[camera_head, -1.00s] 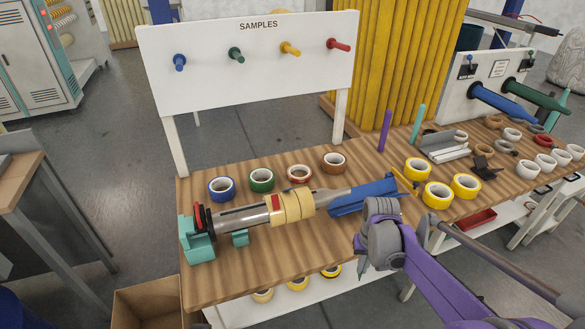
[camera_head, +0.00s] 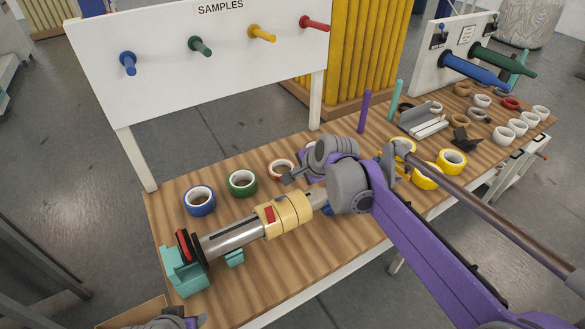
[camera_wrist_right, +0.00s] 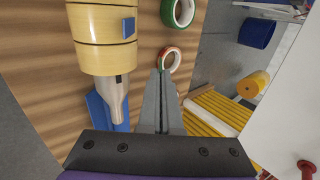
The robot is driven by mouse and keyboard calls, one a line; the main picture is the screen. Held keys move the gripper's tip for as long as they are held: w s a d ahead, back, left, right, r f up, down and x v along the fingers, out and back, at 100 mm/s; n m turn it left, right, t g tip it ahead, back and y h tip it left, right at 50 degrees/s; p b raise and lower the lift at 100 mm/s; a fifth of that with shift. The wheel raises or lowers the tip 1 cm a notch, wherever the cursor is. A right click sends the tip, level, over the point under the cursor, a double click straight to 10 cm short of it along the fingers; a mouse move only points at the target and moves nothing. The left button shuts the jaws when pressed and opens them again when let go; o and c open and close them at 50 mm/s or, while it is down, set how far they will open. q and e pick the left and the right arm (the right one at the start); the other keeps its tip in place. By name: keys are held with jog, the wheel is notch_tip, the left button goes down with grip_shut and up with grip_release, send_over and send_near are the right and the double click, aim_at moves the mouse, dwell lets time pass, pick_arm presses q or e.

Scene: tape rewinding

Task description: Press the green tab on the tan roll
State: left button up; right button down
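The tan roll (camera_head: 283,214) sits around a grey horizontal shaft (camera_head: 232,240) on the wooden table. A red tab (camera_head: 268,215) shows on it in the head view and a blue tab (camera_wrist_right: 129,27) in the right wrist view. No green tab is visible in either view. My right gripper (camera_head: 289,178) is above the table, behind and to the right of the tan roll, apart from it. In the wrist view its fingers (camera_wrist_right: 161,72) are together and empty, in front of a red-and-white roll (camera_wrist_right: 169,60). Part of my left gripper (camera_head: 168,322) shows at the bottom edge, its fingers unclear.
A teal stand (camera_head: 185,268) holds the shaft's left end. Blue (camera_head: 199,201) and green (camera_head: 242,183) tape rolls lie behind the shaft. The samples board (camera_head: 200,60) rises at the back. Yellow rolls (camera_head: 452,162) and purple and teal posts (camera_head: 364,111) are to the right.

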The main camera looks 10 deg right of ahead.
jog(key=shift+s+d+f, duration=0.15)
jog(key=shift+s+f, duration=0.25)
jog(key=shift+s, duration=0.05)
jog(key=shift+s+f+b, duration=0.2)
jog(key=shift+f+b, duration=0.55)
jog(key=shift+f, duration=0.15)
pick_arm(q)
jog(key=shift+s+f+b, duration=0.2)
jog(key=shift+s+f, duration=0.1)
jog(key=shift+f, duration=0.45)
jog(key=shift+s+f+b, duration=0.2)
jog(key=shift+s+f, duration=0.1)
jog(key=shift+f, duration=0.45)
pick_arm(e)
jog(key=shift+s+d+f, duration=0.2)
jog(key=shift+s+f, duration=0.1)
jog(key=shift+f, duration=0.35)
pick_arm(q)
jog(key=shift+s+f, duration=0.1)
jog(key=shift+f, duration=0.15)
pick_arm(e)
jog(key=shift+s+f, duration=0.1)
jog(key=shift+f, duration=0.25)
jog(key=c, duration=1.5)
grip_release()
jog(key=shift+c, duration=0.2)
jog(key=o, duration=0.5)
jog(key=shift+r, duration=0.15)
